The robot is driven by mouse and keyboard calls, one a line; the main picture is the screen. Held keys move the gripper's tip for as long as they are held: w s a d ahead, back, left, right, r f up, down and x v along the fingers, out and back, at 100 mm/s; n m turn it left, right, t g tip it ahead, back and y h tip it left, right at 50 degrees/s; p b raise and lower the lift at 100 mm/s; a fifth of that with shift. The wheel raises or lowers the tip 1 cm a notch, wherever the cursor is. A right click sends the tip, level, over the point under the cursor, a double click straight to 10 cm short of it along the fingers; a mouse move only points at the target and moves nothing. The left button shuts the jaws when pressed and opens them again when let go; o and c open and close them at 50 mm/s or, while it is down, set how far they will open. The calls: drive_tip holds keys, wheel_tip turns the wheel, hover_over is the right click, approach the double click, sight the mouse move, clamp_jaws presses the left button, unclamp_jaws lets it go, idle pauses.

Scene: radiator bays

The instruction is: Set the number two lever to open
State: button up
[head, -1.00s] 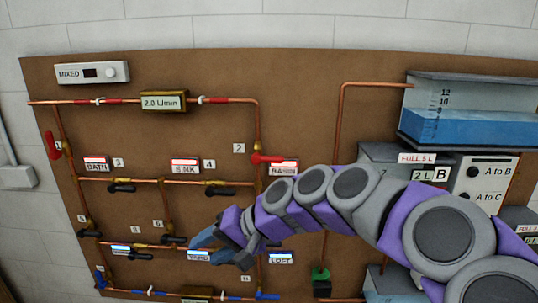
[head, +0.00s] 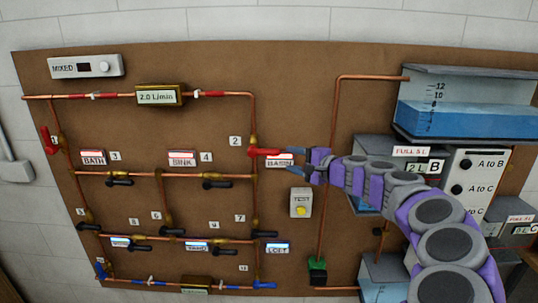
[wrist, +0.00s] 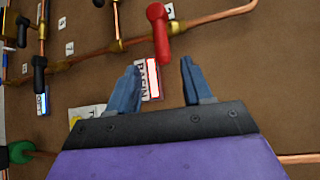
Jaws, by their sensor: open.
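The number two lever (head: 266,152) is red. It sits on the upper right vertical copper pipe, beside the tag "2" (head: 235,141), and points right, crosswise to that pipe. My gripper (head: 296,161) is open, just right of the lever's free end, over the BASIN label (head: 280,161). In the wrist view the red lever (wrist: 161,35) hangs down toward my open gripper (wrist: 161,66). Its free end appears in the gap between the two blue fingertips; I cannot tell whether they touch it.
Another red lever (head: 49,141) is at the upper left, pointing upward. Several black levers line the lower pipes. A TEST button box (head: 300,203) lies below my gripper. A water tank (head: 455,103) and grey boxes stand at right.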

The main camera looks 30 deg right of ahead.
sight(274, 154)
drive_tip(key=x, duration=0.9)
drive_tip(key=shift+w+b, duration=0.1)
drive_tip(key=shift+b, duration=0.25)
drive_tip(key=shift+w+a, duration=0.25)
drive_tip(key=shift+w, duration=0.5)
drive_tip(key=shift+d, duration=0.15)
drive_tip(key=shift+d+f, duration=0.1)
drive_tip(key=shift+d, duration=0.05)
drive_tip(key=shift+c, duration=0.3)
drive_tip(key=shift+a, duration=0.2)
clamp_jaws()
drive_tip(key=shift+f, duration=0.1)
